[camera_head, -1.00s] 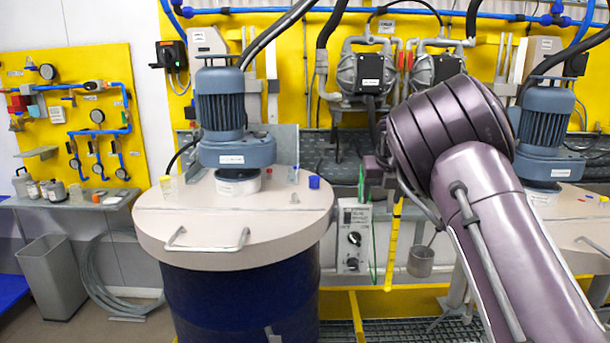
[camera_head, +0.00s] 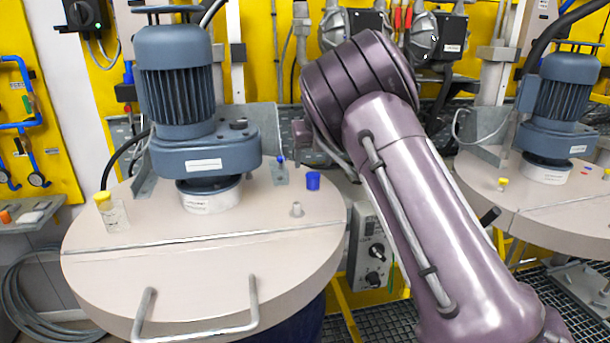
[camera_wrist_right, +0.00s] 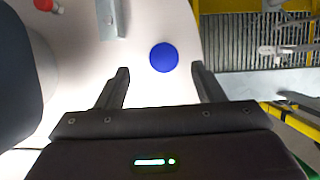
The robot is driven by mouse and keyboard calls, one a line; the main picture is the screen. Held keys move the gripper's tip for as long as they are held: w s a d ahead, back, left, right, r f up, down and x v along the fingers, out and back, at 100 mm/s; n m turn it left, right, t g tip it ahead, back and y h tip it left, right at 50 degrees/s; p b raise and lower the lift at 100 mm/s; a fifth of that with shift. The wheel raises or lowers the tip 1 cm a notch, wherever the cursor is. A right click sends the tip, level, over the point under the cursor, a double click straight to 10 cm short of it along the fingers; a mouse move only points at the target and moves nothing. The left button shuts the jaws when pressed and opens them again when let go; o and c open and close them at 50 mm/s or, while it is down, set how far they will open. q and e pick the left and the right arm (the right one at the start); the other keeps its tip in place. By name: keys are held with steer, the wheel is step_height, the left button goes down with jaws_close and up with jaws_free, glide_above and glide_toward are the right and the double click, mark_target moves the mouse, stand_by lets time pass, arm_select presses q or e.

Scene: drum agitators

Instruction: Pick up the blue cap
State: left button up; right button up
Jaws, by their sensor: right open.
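The blue cap (camera_head: 313,181) stands on the pale drum lid (camera_head: 200,265), near the lid's right edge. In the right wrist view the blue cap (camera_wrist_right: 163,57) shows as a round blue disc. My right gripper (camera_wrist_right: 160,70) is open in that view, with one finger to each side of the cap and the cap near the fingertips. Its height above the lid cannot be told. In the head view the right arm covers most of that gripper. My left gripper is not in view.
A blue-grey motor (camera_head: 178,85) stands on the lid left of the cap. A second drum lid (camera_head: 480,185) stands at right.

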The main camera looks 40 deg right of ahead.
mark_target(313, 174)
steer(key=shift+d+f, duration=0.1)
steer(key=shift+f, duration=0.4)
steer(key=shift+d+f+p, duration=0.1)
steer(key=shift+f+p, duration=0.25)
steer(key=shift+p, duration=0.05)
steer(key=p+x, duration=0.2)
steer(key=x, duration=0.2)
steer(key=shift+w+d+f, duration=0.15)
steer(key=shift+w+f, duration=0.05)
steer(key=shift+f, duration=0.1)
steer(key=shift+d+f, duration=0.1)
steer(key=shift+f, duration=0.1)
steer(key=shift+r, duration=0.1)
steer(key=shift+c, duration=1)
steer(key=c, duration=0.9)
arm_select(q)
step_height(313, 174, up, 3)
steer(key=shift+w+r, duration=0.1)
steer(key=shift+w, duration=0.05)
arm_select(e)
steer(key=shift+o, duration=0.2)
